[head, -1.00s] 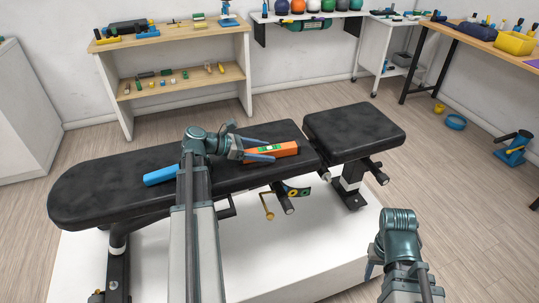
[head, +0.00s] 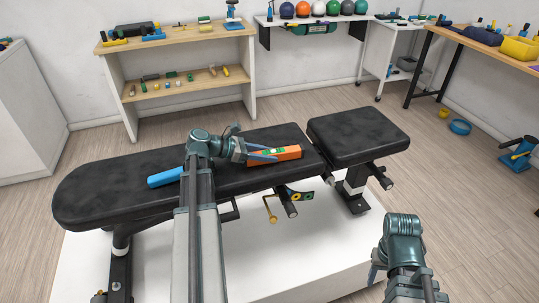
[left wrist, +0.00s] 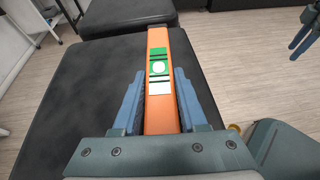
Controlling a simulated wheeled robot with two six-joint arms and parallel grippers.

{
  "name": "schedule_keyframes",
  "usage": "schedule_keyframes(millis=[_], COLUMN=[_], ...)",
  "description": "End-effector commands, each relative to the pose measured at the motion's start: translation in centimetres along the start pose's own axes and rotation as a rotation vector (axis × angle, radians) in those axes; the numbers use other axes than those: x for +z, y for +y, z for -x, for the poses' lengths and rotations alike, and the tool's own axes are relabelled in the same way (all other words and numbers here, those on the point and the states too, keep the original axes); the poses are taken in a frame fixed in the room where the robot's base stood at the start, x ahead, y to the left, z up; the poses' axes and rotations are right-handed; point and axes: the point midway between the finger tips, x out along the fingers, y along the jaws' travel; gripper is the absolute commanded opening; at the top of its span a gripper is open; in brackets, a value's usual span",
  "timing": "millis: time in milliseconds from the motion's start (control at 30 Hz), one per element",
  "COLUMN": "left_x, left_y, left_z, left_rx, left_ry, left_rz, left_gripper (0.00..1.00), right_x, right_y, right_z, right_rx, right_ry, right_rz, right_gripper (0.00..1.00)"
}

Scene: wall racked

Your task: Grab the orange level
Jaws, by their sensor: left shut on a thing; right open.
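The orange level (head: 288,152) has a green and white patch on its top. It lies on the black padded bench (head: 95,195), near the gap between the long pad and the short pad. My left gripper (head: 268,154) is shut on the level. In the left wrist view its blue fingers (left wrist: 158,100) lie along both sides of the orange body (left wrist: 183,55). The level still appears to be at the pad's surface; I cannot tell if it touches. My right gripper (head: 375,275) is low at the right, apart from the bench, its fingers partly hidden by its wrist.
A blue block (head: 164,178) lies on the bench left of my left arm. A wooden shelf (head: 178,45) with small items stands at the back. A blue stand (head: 518,152) is on the floor at the right. The short pad (head: 358,132) is clear.

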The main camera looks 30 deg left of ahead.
Motion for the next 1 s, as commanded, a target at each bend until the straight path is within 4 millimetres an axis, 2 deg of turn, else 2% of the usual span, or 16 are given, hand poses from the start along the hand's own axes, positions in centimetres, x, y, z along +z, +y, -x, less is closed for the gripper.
schedule_keyframes(millis=[267,700,833,1000], left_x=[2.2,8.3,9.2,9.2], left_y=[0.0,0.0,0.0,0.0], left_z=[0.9,3.4,3.8,3.8], left_rx=[0.000,0.000,0.000,0.000], left_ry=[-0.001,-0.001,-0.001,-0.001], left_rz=[0.000,0.000,0.000,0.000], left_gripper=[0.00,0.00,0.00,0.00], right_x=[0.1,0.5,0.6,0.6], right_y=[0.2,0.8,0.9,0.9], right_z=[2.3,8.9,9.8,9.9], right_rx=[0.000,0.000,0.000,0.000], right_ry=[0.000,0.000,0.000,0.000], right_rz=[0.000,-0.001,-0.001,-0.001], right_gripper=[0.50,0.50,0.50,0.50])
